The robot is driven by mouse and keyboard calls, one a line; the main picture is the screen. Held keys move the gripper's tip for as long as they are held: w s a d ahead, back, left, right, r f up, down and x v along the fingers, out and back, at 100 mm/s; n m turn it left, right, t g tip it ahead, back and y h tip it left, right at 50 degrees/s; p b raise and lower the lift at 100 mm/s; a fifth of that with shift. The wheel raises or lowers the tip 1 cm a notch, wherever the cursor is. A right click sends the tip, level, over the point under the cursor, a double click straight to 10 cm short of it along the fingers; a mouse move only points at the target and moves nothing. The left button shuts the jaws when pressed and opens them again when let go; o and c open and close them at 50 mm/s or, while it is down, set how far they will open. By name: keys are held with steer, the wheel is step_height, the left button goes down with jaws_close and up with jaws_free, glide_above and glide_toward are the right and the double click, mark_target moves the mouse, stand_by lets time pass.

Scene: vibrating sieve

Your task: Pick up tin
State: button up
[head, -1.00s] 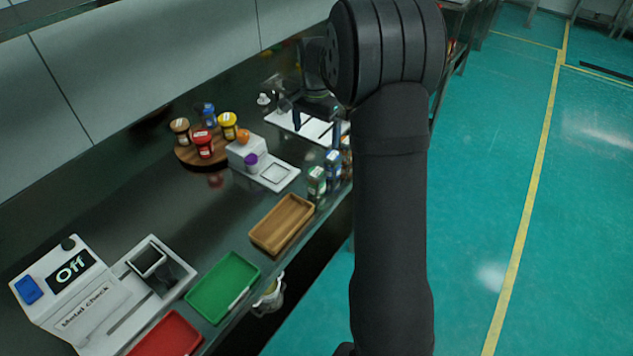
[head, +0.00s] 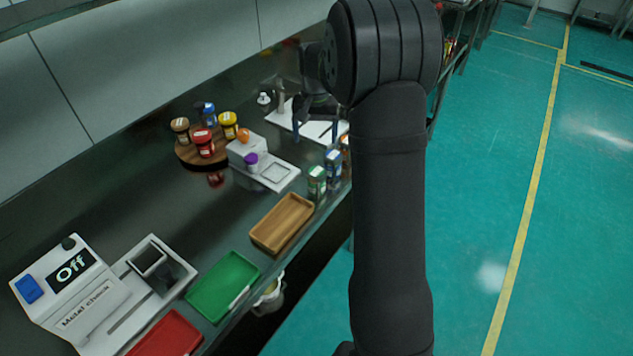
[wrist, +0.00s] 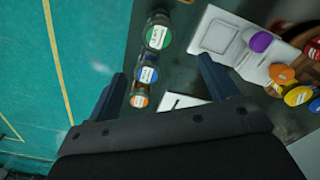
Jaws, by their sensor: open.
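Several lidded containers stand in a row near the counter's front edge: one with a green lid (wrist: 158,37), one with a blue lid (wrist: 147,74) and one with an orange lid (wrist: 139,101). In the head view the green-lidded one (head: 317,181) and blue-lidded one (head: 333,166) show left of my arm. The orange one (head: 345,146) is partly hidden by my arm. I cannot tell which is the tin. My gripper (wrist: 162,76) is open and empty. In the wrist view the blue and orange lids lie between its fingers, nearer the left finger. In the head view it (head: 315,132) is just behind the row.
A white scale (head: 272,174) holds a purple-lidded container (head: 251,160). A round wooden board (head: 203,158) bears several coloured jars. A wooden tray (head: 281,223), green tray (head: 223,286), red tray (head: 168,336) and metal check machine (head: 90,300) stand nearer. A white board (head: 285,118) lies behind.

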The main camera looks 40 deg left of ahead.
mark_target(315, 172)
step_height(315, 172, down, 12)
steer(key=n, duration=0.4)
steer(key=shift+s+f+n, duration=0.1)
steer(key=shift+f+n, duration=0.1)
steer(key=shift+n, duration=0.2)
steer(key=shift+w+f, duration=0.15)
steer(key=shift+f, duration=1.35)
steer(key=shift+w+f, duration=0.15)
steer(key=shift+f, duration=1.3)
steer(key=shift+c, duration=0.5)
steer(key=c, duration=1)
